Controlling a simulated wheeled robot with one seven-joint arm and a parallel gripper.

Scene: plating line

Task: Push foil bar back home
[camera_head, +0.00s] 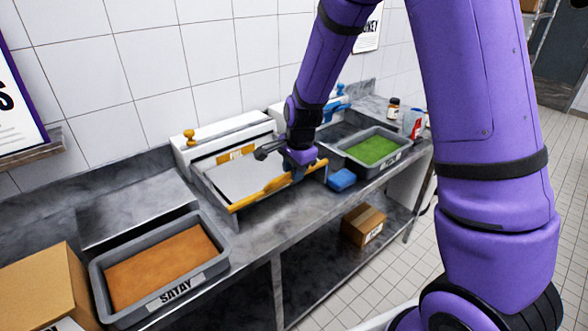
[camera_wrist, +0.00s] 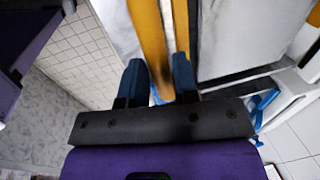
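The foil bar (camera_head: 262,192) is a yellow bar along the front of the left dispenser. It stands out from the white dispenser housing (camera_head: 215,140), with a pale sheet (camera_head: 240,176) between them. My gripper (camera_head: 297,173) is at the right part of the bar. In the wrist view the yellow bar (camera_wrist: 150,38) runs between the two dark blue fingers of my gripper (camera_wrist: 160,80). The exact contact is partly hidden.
A grey tray (camera_head: 192,285) marked SATAY stands at the left beside a cardboard box (camera_head: 45,280). A green-filled tray (camera_head: 394,167) and a blue block (camera_head: 341,180) are to the right. A carton (camera_head: 363,225) sits on the lower shelf. Bare counter lies between the satay tray and dispenser.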

